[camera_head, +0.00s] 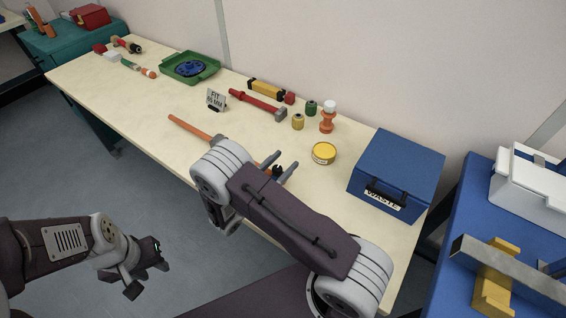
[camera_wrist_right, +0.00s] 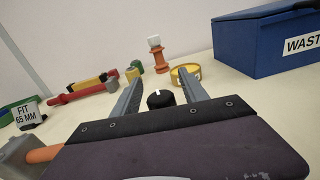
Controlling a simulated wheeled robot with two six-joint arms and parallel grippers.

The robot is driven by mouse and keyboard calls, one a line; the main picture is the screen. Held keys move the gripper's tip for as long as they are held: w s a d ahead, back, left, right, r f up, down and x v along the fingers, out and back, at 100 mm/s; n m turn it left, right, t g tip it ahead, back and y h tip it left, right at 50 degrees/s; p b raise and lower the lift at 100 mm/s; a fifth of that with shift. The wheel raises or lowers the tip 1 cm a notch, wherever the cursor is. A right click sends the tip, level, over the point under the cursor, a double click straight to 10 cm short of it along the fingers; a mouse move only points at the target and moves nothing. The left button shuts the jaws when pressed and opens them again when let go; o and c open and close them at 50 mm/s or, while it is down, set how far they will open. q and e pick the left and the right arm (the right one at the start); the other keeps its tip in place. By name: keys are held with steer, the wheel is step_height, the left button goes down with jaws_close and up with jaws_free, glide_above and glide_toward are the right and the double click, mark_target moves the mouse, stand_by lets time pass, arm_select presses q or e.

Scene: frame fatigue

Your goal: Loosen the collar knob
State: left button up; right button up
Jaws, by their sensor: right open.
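The collar knob (camera_wrist_right: 160,98) is black with a white mark on top, seen in the right wrist view. It also shows as a small dark shape in the head view (camera_head: 278,171). My right gripper (camera_head: 287,160) is open, with its two grey fingers on either side of the knob in the right wrist view (camera_wrist_right: 162,80); gaps show between knob and fingers. An orange rod (camera_head: 190,127) lies on the table and runs under my right arm, which hides the collar. My left gripper (camera_head: 148,266) is open and empty, off the table's front at lower left.
A blue WASTE box (camera_head: 398,165) stands right of my right gripper. A green tray (camera_head: 205,72) lies farther left.

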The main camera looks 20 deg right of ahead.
jaws_close()
